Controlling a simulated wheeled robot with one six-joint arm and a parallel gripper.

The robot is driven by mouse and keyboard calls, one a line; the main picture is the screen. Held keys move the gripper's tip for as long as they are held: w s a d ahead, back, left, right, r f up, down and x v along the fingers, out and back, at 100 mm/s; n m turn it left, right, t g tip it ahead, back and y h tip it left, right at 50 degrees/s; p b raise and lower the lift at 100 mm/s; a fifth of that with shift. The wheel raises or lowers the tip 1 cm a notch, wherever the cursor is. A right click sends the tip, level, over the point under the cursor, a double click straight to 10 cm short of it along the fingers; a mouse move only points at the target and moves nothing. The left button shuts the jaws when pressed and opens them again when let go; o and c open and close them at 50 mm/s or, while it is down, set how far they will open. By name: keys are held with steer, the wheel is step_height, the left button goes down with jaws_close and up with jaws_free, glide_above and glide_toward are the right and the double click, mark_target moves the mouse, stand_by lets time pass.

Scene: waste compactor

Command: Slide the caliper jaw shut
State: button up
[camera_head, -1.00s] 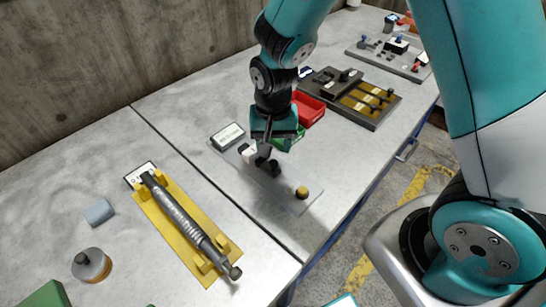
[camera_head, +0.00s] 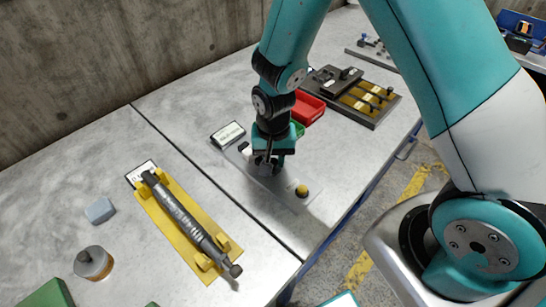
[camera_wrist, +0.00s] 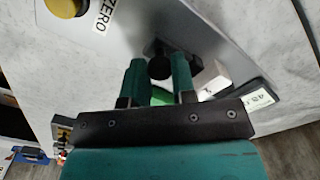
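The caliper fixture is a flat grey plate (camera_head: 298,205) on the table, with a small white block (camera_head: 246,149) near its far end. The block also shows in the wrist view (camera_wrist: 209,78). A dark knob (camera_wrist: 159,66) stands on the plate, apart from the white block. My gripper (camera_head: 266,165) is low over the plate. In the wrist view my gripper (camera_wrist: 158,70) has its two fingers spread, one on each side of the knob, with gaps visible. In the head view the gripper hides the knob.
A display (camera_head: 227,135) stands at the plate's far end, and a yellow button (camera_head: 302,190) sits at the near end. A red bin (camera_head: 308,108) is just behind my gripper. A yellow fixture with a grey cylinder (camera_head: 185,220) lies at left.

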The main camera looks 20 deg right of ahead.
steer(key=shift+w+a+r, duration=0.1)
steer(key=shift+w+a, duration=0.25)
steer(key=shift+w, duration=0.45)
steer(key=shift+w+a, duration=0.3)
steer(key=shift+w, duration=0.45)
steer(key=o, duration=0.9)
step_height(320, 180, up, 17)
steer(key=shift+r+b, duration=0.15)
steer(key=shift+b, duration=0.75)
